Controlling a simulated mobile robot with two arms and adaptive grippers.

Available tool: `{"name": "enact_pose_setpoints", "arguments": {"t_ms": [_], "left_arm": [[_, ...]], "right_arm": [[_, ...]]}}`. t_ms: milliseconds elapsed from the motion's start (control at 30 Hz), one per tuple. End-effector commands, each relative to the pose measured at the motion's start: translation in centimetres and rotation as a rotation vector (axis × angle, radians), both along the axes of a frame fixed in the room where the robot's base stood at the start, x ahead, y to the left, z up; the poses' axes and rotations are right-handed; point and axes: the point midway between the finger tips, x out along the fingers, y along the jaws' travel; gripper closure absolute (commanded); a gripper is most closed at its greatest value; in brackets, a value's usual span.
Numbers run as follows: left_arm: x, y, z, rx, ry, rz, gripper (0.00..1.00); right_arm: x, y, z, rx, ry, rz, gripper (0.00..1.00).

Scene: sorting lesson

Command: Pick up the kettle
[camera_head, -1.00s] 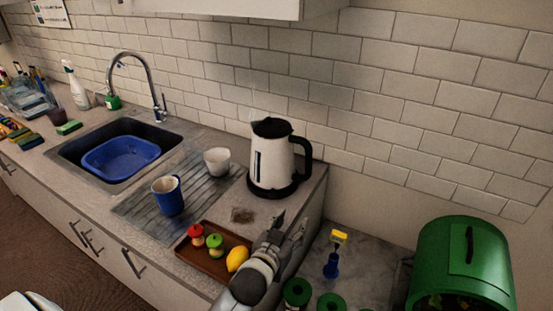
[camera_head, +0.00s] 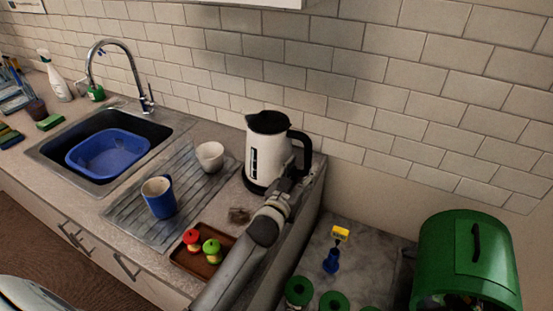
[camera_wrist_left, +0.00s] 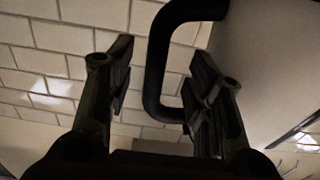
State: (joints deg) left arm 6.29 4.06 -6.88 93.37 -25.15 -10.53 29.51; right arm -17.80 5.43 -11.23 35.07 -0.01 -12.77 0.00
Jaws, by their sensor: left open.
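The white kettle (camera_head: 266,152) with black lid, black handle (camera_head: 304,150) and dark base stands upright at the right end of the counter. My left gripper (camera_head: 290,180) is at the kettle's lower right side, below the handle in the head view, and partly covers the base. In the left wrist view the fingers (camera_wrist_left: 160,85) are open, with the black handle (camera_wrist_left: 155,75) showing between them and the pale kettle body (camera_wrist_left: 262,50) to the right. No grip on the handle shows; I cannot tell how deep it sits between the fingers. My right gripper is out of view.
A white cup (camera_head: 210,157) and blue mug (camera_head: 159,198) stand on the drainer left of the kettle. A brown tray (camera_head: 182,262) with toy-like pieces lies in front, partly behind my arm. A green bin (camera_head: 465,262) and blue-yellow brush (camera_head: 332,258) are right. Tiled wall behind.

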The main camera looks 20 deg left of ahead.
Motion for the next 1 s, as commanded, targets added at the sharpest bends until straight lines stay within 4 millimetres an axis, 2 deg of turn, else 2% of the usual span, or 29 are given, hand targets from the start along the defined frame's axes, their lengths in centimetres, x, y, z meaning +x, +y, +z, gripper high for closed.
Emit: {"name": "enact_pose_setpoints", "arguments": {"t_ms": [200,333,700,1000], "left_arm": [[2.7,-0.4,0.4,-0.003,0.000,-0.001,0.52],[4.0,-0.3,0.2,0.000,-0.001,0.000,0.52],[4.7,-0.4,0.1,-0.001,0.000,0.000,0.52],[4.7,-0.4,0.1,-0.001,0.000,0.000,0.91]], "right_arm": [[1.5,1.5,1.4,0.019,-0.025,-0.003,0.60],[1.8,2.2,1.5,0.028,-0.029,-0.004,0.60],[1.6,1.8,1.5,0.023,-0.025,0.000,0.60],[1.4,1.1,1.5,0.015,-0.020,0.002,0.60]]}}
